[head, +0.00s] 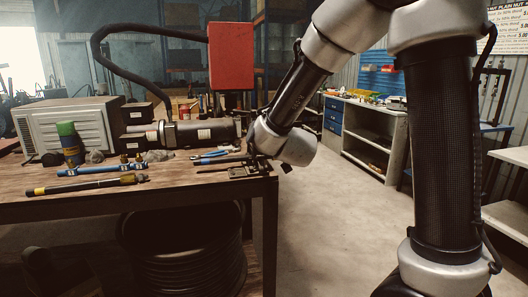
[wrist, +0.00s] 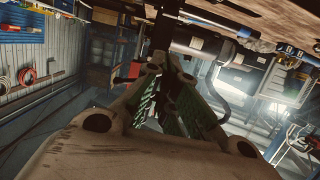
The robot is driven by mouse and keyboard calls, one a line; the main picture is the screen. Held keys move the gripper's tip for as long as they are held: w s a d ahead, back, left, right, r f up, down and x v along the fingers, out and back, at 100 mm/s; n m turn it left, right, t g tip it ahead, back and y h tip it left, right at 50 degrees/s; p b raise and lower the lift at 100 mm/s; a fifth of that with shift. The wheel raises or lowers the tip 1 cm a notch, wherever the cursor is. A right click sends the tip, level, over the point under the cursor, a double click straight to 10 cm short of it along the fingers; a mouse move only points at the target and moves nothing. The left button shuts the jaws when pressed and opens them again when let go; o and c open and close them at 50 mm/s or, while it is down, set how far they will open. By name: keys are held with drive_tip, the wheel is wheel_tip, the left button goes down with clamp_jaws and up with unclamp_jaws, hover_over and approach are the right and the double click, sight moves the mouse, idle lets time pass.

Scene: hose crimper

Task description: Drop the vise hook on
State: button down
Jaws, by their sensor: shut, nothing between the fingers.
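A small dark metal vise (head: 243,170) sits at the right front corner of the wooden bench (head: 160,187). My gripper is at that corner, beside the vise and mostly hidden behind my wrist in the head view. In the wrist view my gripper (wrist: 160,72) shows its green-lined fingers drawn together, with nothing seen held between them. A dark upright bar (wrist: 161,35) stands just beyond the fingertips; I cannot tell if they touch it. I cannot make out the hook apart from the dark vise parts.
A hose crimper (head: 185,133) with a red box (head: 230,55) above stands at the back of the bench. Blue-handled pliers (head: 212,154), a blue rod (head: 100,169) and a dark rod (head: 90,185) lie nearby. The floor right of the bench is clear.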

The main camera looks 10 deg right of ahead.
drive_tip(key=shift+w+d+r, duration=0.1)
drive_tip(key=shift+d+r, duration=0.05)
drive_tip(key=shift+r, duration=0.25)
hover_over(261, 159)
drive_tip(key=shift+s+f, duration=0.2)
drive_tip(key=shift+f, duration=0.35)
drive_tip(key=shift+s+f, duration=0.2)
drive_tip(key=shift+f, duration=0.35)
drive_tip(key=f, duration=0.1)
drive_tip(key=s+f, duration=0.1)
drive_tip(key=shift+f, duration=0.35)
drive_tip(key=shift+s+f, duration=0.3)
drive_tip(key=shift+f, duration=0.1)
